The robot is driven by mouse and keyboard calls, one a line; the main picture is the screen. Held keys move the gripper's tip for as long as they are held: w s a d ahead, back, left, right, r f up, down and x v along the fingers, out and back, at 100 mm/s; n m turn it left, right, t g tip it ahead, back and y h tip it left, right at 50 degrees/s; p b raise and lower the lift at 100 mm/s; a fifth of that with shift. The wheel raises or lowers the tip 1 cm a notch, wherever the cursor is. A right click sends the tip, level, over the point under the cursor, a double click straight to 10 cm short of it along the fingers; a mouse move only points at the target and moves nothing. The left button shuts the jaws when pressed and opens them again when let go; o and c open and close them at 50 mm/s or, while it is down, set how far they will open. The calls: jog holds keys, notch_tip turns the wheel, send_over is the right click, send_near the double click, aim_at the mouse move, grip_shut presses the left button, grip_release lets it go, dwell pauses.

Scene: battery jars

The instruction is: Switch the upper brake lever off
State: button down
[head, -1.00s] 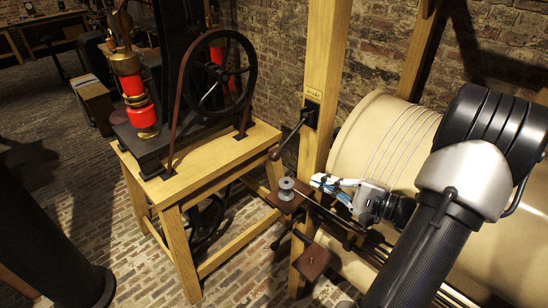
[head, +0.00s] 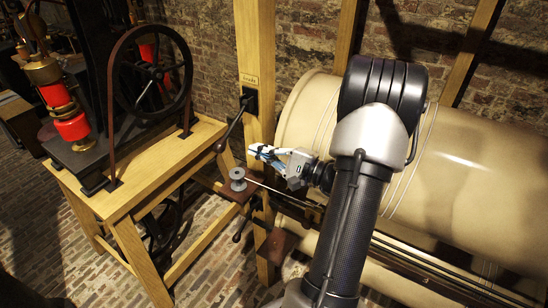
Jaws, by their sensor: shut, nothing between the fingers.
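The upper brake lever (head: 233,124) is a dark handle on a black bracket on the wooden post (head: 258,50). It slants down and left to a brown knob. A second dark lever (head: 246,219) sits lower on the post. My gripper (head: 256,151) is shut and empty, with pale blue and white fingers pointing left. In the picture it lies in front of the post, right of the upper lever's knob and a little below its bracket. It appears apart from the lever; the depth between them is hard to judge.
A grey spool (head: 238,179) stands on a small brown shelf below my gripper. A large cream drum (head: 470,165) fills the right side. A wooden bench (head: 130,190) with a black wheel (head: 152,72) stands left. Brick floor shows between bench and post.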

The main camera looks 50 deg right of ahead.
aim_at(232, 126)
jog(key=w+a, duration=0.1)
jog(key=w+a+r, duration=0.2)
jog(key=a, duration=0.1)
jog(key=shift+w+b, duration=0.2)
jog(key=shift+b, duration=0.15)
jog(key=shift+d+r+p, duration=0.1)
jog(key=shift+r+p, duration=0.05)
jog(key=shift+p, duration=0.15)
